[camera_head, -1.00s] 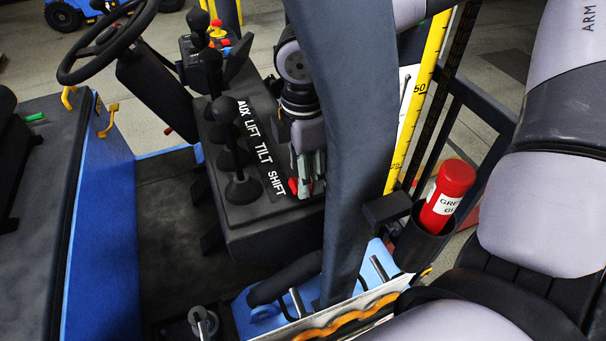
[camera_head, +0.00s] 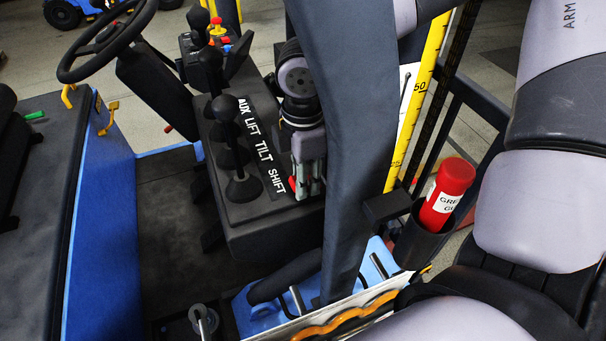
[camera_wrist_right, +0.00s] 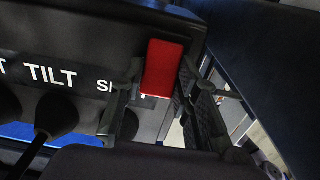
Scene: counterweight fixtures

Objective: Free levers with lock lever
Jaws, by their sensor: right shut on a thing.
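The red lock lever (camera_wrist_right: 162,68) is at the console's edge by the SHIFT lettering. Only a sliver of red (camera_head: 292,184) shows in the head view. My right gripper (camera_head: 308,188) points down at that end of the console. In the wrist view, its fingers (camera_wrist_right: 155,95) are on either side of the red lever, shut on it. My left gripper is not in view.
A dark pillar (camera_head: 352,130) stands close to the right of my right gripper and hides part of my arm. A steering wheel (camera_head: 105,40) is at upper left. A red grease canister (camera_head: 447,190) sits in a holder at right. The cab floor (camera_head: 170,240) is open.

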